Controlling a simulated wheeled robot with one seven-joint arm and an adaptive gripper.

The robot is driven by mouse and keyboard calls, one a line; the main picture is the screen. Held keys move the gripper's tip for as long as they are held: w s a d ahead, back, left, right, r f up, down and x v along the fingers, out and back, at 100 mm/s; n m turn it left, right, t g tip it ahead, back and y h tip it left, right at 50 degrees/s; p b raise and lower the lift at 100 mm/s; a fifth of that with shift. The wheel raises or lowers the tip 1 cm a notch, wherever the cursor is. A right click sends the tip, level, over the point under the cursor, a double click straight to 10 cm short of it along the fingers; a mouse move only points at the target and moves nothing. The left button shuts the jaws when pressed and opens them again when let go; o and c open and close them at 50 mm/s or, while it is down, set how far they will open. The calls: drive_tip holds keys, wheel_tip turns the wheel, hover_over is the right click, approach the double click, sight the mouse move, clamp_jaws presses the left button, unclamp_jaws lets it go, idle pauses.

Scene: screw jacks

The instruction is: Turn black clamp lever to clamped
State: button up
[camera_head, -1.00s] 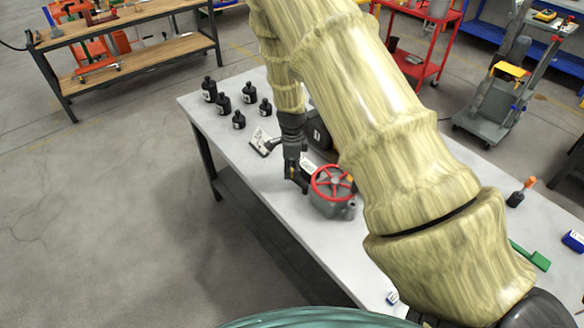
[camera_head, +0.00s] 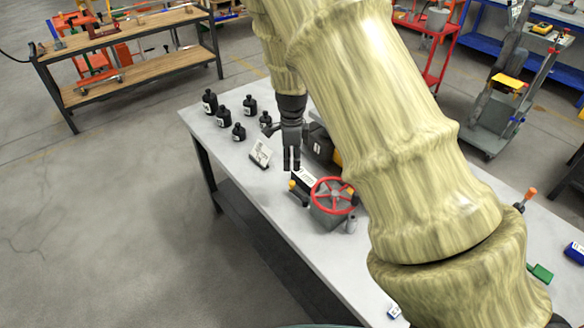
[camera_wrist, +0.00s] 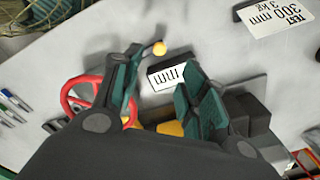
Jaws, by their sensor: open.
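The screw jack is a grey unit with a red handwheel (camera_head: 333,196), and the wheel also shows at the left in the wrist view (camera_wrist: 73,97). A white scale label (camera_wrist: 167,77) marked "mm" lies between my fingers in the wrist view. A yellow ball knob (camera_wrist: 160,47) on a short dark stem shows near my left fingertip; it is at the label's left end in the head view (camera_head: 292,185). I cannot tell for certain which dark part is the black clamp lever. My gripper (camera_head: 291,170) is open and empty, pointing down over the label end of the unit.
Several black weights (camera_head: 222,116) stand at the table's far left. A black and yellow item (camera_head: 320,143) is close behind my gripper. The table's (camera_head: 240,170) left front is clear.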

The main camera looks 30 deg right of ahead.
drive_tip(key=shift+r, duration=0.85)
